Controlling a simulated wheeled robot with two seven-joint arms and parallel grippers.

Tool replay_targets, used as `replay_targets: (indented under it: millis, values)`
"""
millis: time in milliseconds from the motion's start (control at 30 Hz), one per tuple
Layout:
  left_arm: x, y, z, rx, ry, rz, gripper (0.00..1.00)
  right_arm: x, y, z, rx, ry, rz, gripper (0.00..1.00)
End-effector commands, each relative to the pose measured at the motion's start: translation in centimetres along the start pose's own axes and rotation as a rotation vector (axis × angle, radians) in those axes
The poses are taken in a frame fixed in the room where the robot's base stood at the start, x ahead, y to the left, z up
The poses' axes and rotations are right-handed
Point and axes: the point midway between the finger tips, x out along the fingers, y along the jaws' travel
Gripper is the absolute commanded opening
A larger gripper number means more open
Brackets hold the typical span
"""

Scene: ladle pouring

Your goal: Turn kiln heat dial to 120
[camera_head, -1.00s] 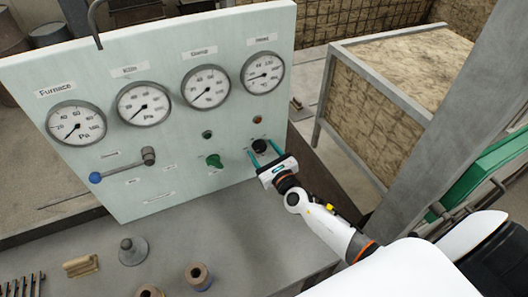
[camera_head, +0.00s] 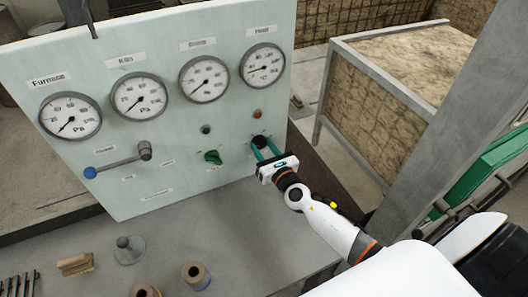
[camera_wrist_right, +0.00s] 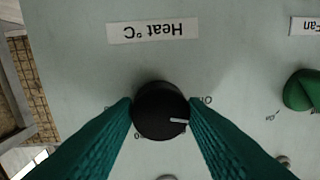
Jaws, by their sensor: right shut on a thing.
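The black heat dial (camera_head: 258,141) is a round knob at the lower right of the pale green panel (camera_head: 110,205). It also shows in the right wrist view (camera_wrist_right: 158,108), under an upside-down "Heat °C" label (camera_wrist_right: 153,32). Its white pointer mark is toward the right of that view; the scale around it is mostly hidden or too small to read. My right gripper (camera_head: 268,148) has its teal fingers closed on both sides of the dial. The Heat gauge (camera_head: 262,66) is above; its exact reading is unclear. My left gripper is not in view.
A green Fan knob (camera_head: 213,157) is just left of the dial, and an orange lamp (camera_head: 257,113) is above it. A lever with a blue end (camera_head: 90,172) is farther left. Spools (camera_head: 196,275) stand on the bench. A grey post (camera_head: 440,120) rises at the right.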

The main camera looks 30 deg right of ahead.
Motion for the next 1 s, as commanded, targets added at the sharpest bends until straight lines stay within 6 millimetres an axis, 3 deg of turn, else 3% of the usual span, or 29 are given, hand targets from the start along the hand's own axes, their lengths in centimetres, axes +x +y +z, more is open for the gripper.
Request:
replay_targets:
  millis: [400, 1000]
  values:
    - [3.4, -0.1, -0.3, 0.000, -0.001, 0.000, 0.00, 0.0, -0.1, 0.4, 0.398, 0.028, 0.005, 0.15]
    - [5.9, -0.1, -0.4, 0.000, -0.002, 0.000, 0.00, 0.0, -0.2, 0.2, 0.967, 0.067, 0.012, 0.15]
